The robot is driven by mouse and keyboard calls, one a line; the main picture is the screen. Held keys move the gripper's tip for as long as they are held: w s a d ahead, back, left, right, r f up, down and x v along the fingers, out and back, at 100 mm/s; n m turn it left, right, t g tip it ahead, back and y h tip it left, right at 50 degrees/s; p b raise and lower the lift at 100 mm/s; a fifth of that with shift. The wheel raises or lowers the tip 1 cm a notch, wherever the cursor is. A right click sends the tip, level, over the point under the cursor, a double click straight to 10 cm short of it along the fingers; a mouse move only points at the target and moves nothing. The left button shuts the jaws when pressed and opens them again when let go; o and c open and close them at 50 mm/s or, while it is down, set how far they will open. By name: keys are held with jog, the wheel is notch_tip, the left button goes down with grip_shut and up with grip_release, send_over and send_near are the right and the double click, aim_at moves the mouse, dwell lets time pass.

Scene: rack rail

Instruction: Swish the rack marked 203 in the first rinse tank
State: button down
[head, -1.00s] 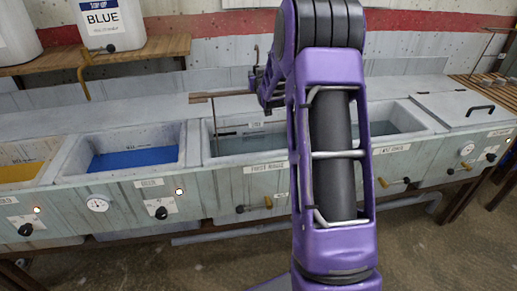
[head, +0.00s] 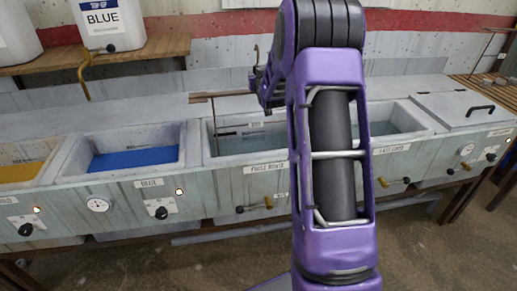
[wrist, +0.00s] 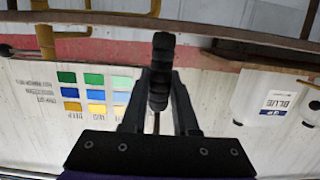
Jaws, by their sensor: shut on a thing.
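The rack (head: 228,134) hangs in the first rinse tank (head: 210,155), the one labelled first rinse in the head view. Its thin rods and crossbars show inside the tank walls, with a small pale tag (head: 256,124) too small to read. How deep its lower part sits in the water cannot be told. My gripper (head: 262,85) is above this tank, partly behind my purple arm. In the wrist view my gripper (wrist: 159,100) is shut on a dark ribbed grip (wrist: 160,70), seemingly the rack's handle.
A blue dye tank (head: 135,158) and a yellow one (head: 25,170) stand to the left. The last rinse tank (head: 400,125) and a lidded unit (head: 465,107) are to the right. A shelf (head: 130,52) with white containers (head: 108,25) is behind. A colour chart (wrist: 95,92) shows in the wrist view.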

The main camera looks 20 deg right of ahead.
jog(key=shift+r, duration=0.25)
jog(key=r+p, duration=0.2)
jog(key=r, duration=0.4)
jog(key=s+r+p, duration=0.1)
jog(key=r+p, duration=0.2)
jog(key=r, duration=0.3)
jog(key=s+r+p, duration=0.1)
jog(key=r+p, duration=0.1)
jog(key=r, duration=0.3)
jog(key=shift+a+r, duration=0.2)
jog(key=shift+r, duration=0.2)
